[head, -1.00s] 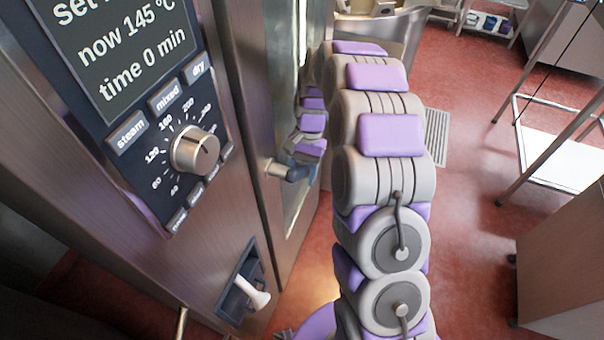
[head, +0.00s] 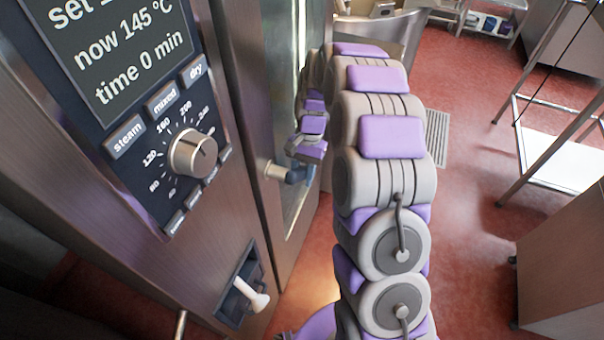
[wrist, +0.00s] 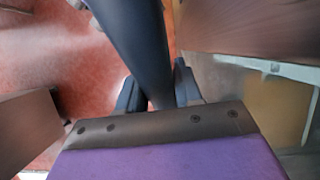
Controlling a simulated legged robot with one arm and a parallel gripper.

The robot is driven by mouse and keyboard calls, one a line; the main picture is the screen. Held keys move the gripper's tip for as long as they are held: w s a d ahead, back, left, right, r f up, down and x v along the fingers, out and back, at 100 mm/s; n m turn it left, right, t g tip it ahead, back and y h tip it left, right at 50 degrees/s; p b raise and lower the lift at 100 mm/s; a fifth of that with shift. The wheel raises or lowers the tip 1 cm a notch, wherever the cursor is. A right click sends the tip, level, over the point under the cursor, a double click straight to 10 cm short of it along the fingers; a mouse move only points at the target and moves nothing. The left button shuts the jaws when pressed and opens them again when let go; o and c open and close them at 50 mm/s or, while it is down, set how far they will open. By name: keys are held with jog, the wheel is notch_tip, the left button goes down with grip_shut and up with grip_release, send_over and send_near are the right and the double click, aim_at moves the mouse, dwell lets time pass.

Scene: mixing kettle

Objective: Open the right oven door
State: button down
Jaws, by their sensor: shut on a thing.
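The oven door (head: 285,225) is the tall steel-framed door with a glass pane, right of the control panel in the head view. It looks closed. Its handle (head: 293,174) has a steel mount and a dark grip. My gripper (head: 297,148) is at the handle, partly hidden behind my arm. In the wrist view the dark handle bar (wrist: 138,40) runs down between the two dark fingers of my gripper (wrist: 157,95), which are shut on it. The far end of the handle is out of sight.
The control panel (head: 125,90) reads 145 °C and 0 min, with a knob (head: 193,152) below. A white-tipped lever (head: 256,298) sits in a recess lower down. Red floor (head: 470,200) is open to the right, with a steel rack (head: 512,150) and a cabinet (head: 565,240) beyond.

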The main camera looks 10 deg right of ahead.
aim_at(305, 167)
jog(key=shift+r, duration=0.1)
jog(key=r+t+h+p, duration=0.1)
jog(key=w+d+r+t+h+p, duration=0.1)
jog(key=t+p, duration=0.1)
jog(key=shift+w+r+p, duration=0.2)
jog(key=shift+r+p, duration=0.1)
jog(key=shift+r, duration=0.05)
jog(key=shift+w+d+r+t+h+p, duration=0.15)
jog(key=shift+w+r+t+h+p, duration=0.1)
jog(key=shift+r+t+h, duration=0.3)
jog(key=shift+w+d+r+t+h+p, duration=0.15)
jog(key=shift+r+t+h+p, duration=0.2)
jog(key=shift+t, duration=0.3)
jog(key=shift+w+r+t+h, duration=0.15)
jog(key=shift+r+t+h, duration=0.35)
jog(key=shift+r+t, duration=0.25)
jog(key=shift+d, duration=0.1)
